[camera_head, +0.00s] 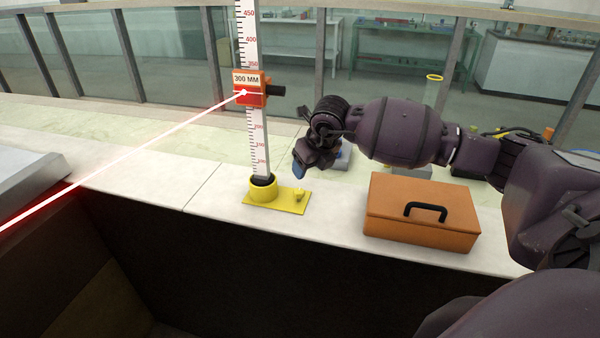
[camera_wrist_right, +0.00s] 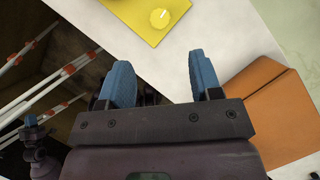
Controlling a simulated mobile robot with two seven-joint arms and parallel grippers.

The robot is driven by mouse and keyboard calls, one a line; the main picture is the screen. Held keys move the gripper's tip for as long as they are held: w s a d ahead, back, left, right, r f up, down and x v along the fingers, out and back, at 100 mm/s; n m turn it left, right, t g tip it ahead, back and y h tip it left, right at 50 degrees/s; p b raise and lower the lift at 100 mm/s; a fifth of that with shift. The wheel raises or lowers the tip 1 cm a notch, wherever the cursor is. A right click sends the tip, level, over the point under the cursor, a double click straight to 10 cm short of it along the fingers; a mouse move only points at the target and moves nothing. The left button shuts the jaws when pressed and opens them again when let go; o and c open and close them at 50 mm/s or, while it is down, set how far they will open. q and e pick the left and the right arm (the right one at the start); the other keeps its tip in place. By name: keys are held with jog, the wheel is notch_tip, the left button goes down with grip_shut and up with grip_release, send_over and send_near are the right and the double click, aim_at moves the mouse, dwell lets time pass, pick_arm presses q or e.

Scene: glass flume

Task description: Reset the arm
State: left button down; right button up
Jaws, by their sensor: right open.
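My right arm reaches in from the right in the head view. My right gripper (camera_head: 301,166) hangs above the white ledge, between the measuring staff (camera_head: 259,140) and the orange box. In the right wrist view its two blue fingers (camera_wrist_right: 160,85) stand apart with nothing between them. The staff stands upright in a yellow base (camera_head: 280,200) with a small yellow knob (camera_head: 299,195). The gripper is apart from the base, and the knob (camera_wrist_right: 160,18) shows beyond the fingertips in the right wrist view. My left gripper is not in the head view.
An orange box (camera_head: 415,225) with a black handle stands on the ledge below my right forearm. An orange slider (camera_head: 250,88) marked 300 MM sits on the staff, with a red beam (camera_head: 130,152) meeting it from the left.

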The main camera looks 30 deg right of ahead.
jog(key=s+a+f+m+t+y, duration=0.2)
jog(key=s+a+m+y, duration=0.1)
jog(key=a+y, duration=0.3)
jog(key=s+a+f+m+t+y, duration=0.1)
jog(key=s+a+f+m+y, duration=0.25)
jog(key=a, duration=0.35)
jog(key=s+a+f+m+t+y, duration=0.1)
jog(key=s+a+m+t+y, duration=0.1)
jog(key=s+a+y, duration=0.4)
jog(key=s+d+f+m+h, duration=0.2)
jog(key=s+f+m+h, duration=0.2)
jog(key=m, duration=0.5)
jog(key=s+d+f+m+t+h, duration=0.1)
jog(key=s+d+f+m+h, duration=0.2)
jog(key=f+m+h, duration=0.3)
jog(key=s+d+f+m+t+h, duration=0.1)
jog(key=s+d+f+m+h, duration=0.2)
jog(key=s+f+m+h, duration=0.3)
notch_tip(320, 180, down, 2)
jog(key=m, duration=0.5)
jog(key=shift+d+f+m, duration=0.25)
jog(key=shift+m, duration=0.1)
